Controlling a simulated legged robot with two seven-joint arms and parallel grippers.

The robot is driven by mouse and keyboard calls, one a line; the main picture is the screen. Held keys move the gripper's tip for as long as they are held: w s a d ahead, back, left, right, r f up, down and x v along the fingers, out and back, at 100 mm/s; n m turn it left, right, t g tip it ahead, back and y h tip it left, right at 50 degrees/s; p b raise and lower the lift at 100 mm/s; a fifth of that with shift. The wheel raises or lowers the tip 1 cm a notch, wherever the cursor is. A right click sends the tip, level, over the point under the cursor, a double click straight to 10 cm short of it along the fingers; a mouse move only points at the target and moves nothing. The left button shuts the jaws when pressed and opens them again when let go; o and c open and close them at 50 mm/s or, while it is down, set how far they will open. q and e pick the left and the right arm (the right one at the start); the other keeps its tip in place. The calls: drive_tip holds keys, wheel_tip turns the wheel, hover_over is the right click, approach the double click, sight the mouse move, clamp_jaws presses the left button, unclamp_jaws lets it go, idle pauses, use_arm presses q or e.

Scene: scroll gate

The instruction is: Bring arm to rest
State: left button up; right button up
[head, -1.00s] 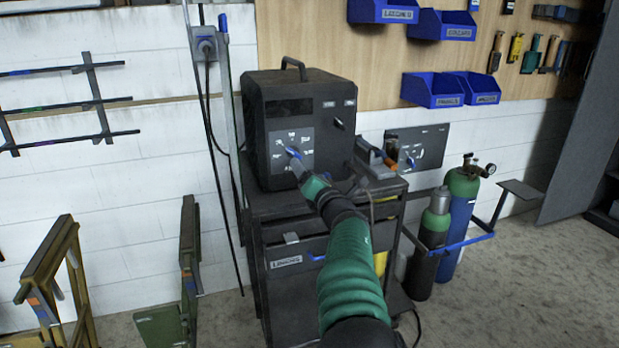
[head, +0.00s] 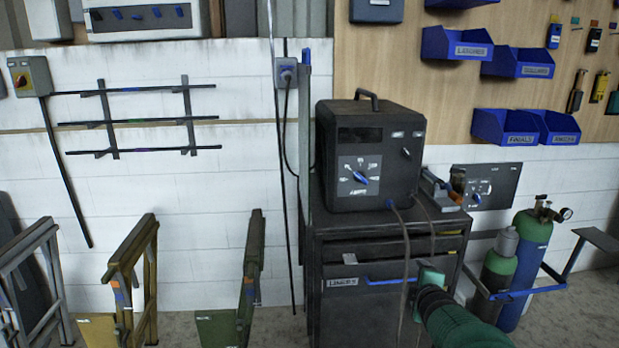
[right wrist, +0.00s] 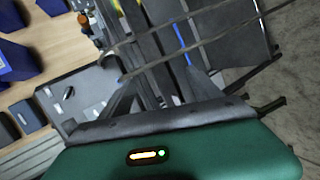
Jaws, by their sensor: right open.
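My right arm, with its green sleeve, comes in from the bottom right of the head view. Its gripper (head: 424,284) is low in front of the cart's right side, below and to the right of the black machine (head: 367,155). The jaws are open and nothing shows between them; their tips are hard to make out at this size. The dial (head: 360,176) with a blue pointer on the machine's front is uncovered, and the gripper is clear of it. The right wrist view shows my green gripper housing (right wrist: 165,152) across the bottom. My left gripper is not in view.
The dark cart (head: 335,318) has a blue-handled drawer, with cables (head: 405,250) hanging down its front near my gripper. Gas cylinders (head: 525,265) stand to the right. Metal stands (head: 128,275) are at left. Blue bins (head: 505,126) hang on the wooden board.

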drive_tip(key=s+a+f+m+g+y, duration=0.1)
drive_tip(key=s+a+f+m+g, duration=0.35)
drive_tip(key=s, duration=0.65)
drive_tip(key=s+a+f+m+g+y, duration=0.1)
drive_tip(key=s+a+f+m+g, duration=0.15)
drive_tip(key=s+f+m, duration=0.65)
drive_tip(key=s+a+f+m+g+y, duration=0.1)
drive_tip(key=s+a+f+g, duration=0.25)
drive_tip(key=s, duration=1.05)
wheel_tip(320, 180, up, 18)
drive_tip(key=p, duration=1.8)
drive_tip(key=shift+a+f, duration=0.25)
